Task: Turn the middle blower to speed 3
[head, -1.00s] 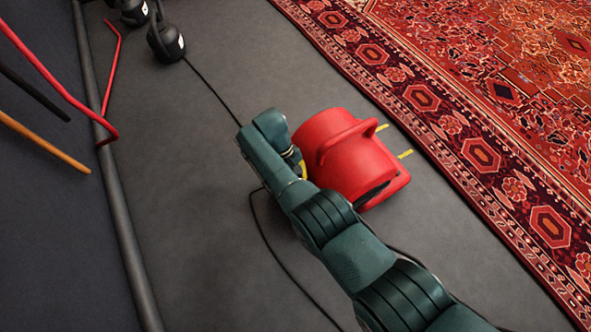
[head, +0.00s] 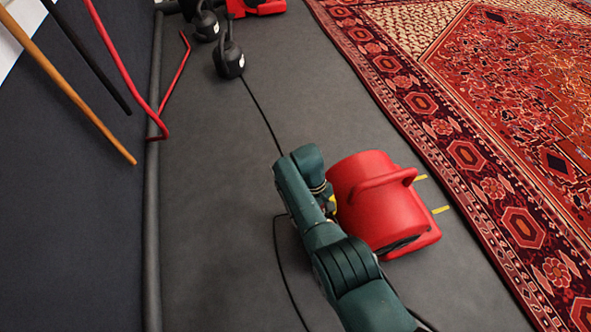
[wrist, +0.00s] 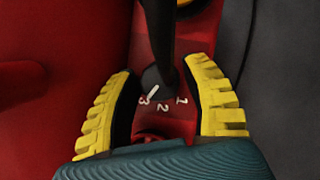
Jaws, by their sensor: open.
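A red blower (head: 372,200) with a red carry handle stands on the grey floor in the head view. My gripper is at its left side there, its fingertips mostly hidden behind my arm. In the wrist view my gripper (wrist: 166,105) is open, with one yellow-padded finger on each side of a dark knob (wrist: 155,78). The knob's white pointer mark is directed at or close to the printed 3. The numerals 3, 2 and 1 (wrist: 162,104) sit on the red panel below it. I cannot tell whether the fingers touch the knob.
A black cord (head: 262,115) runs along the floor past the blower. Black kettlebell-like weights (head: 229,62) and another red blower (head: 262,6) are farther back. A patterned rug (head: 480,130) lies to the right. Poles (head: 75,90) lean at the left wall.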

